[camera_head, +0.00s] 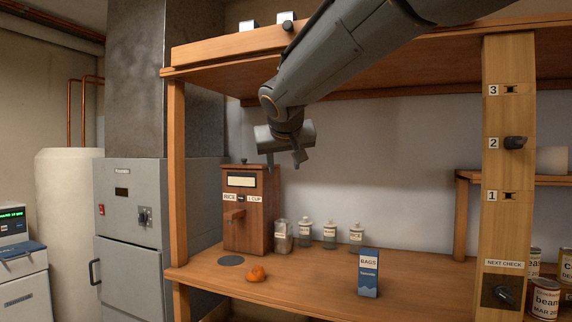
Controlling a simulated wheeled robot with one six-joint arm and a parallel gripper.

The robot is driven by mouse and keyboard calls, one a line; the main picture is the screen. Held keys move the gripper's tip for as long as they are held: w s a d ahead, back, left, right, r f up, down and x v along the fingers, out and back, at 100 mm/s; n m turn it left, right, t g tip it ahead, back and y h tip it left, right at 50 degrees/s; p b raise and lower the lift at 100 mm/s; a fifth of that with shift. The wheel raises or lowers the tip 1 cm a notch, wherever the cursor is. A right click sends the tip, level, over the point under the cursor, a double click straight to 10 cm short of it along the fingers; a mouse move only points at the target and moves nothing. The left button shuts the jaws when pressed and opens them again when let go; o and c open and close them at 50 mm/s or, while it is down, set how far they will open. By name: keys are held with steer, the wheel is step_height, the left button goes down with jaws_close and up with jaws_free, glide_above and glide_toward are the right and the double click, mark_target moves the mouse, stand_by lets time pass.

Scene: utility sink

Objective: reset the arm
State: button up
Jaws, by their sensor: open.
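My arm (340,55) reaches in from the top right, in front of the wooden shelf unit. My gripper (285,159) hangs at its end, pointing down, open, with nothing seen between its fingers. It is in the air above the lower shelf, in front of the back wall and up and right of the rice dispenser (244,212). It appears apart from everything on the shelf.
The lower shelf (315,289) holds an orange lump (256,274), several small jars (330,234) and a blue bags box (369,273). A post with numbered switches (508,150) and cans (545,298) stand right. A grey cabinet (130,220) stands left.

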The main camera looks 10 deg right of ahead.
steer(key=shift+f, duration=0.1)
stand_by(0.3)
steer(key=s+d+f+g+y, duration=0.1)
steer(key=s+f+g, duration=0.3)
steer(key=f, duration=0.9)
steer(key=s+d+f+g, duration=0.15)
steer(key=s+f, duration=0.45)
steer(key=f, duration=0.7)
steer(key=s+f+g+y, duration=0.1)
steer(key=s+f+g, duration=0.4)
steer(key=s+f, duration=1.3)
steer(key=s, duration=0.3)
steer(key=shift+a+f+n, duration=0.2)
steer(key=shift+a+n, duration=0.1)
steer(key=shift+a, duration=0.1)
steer(key=shift+g, duration=0.25)
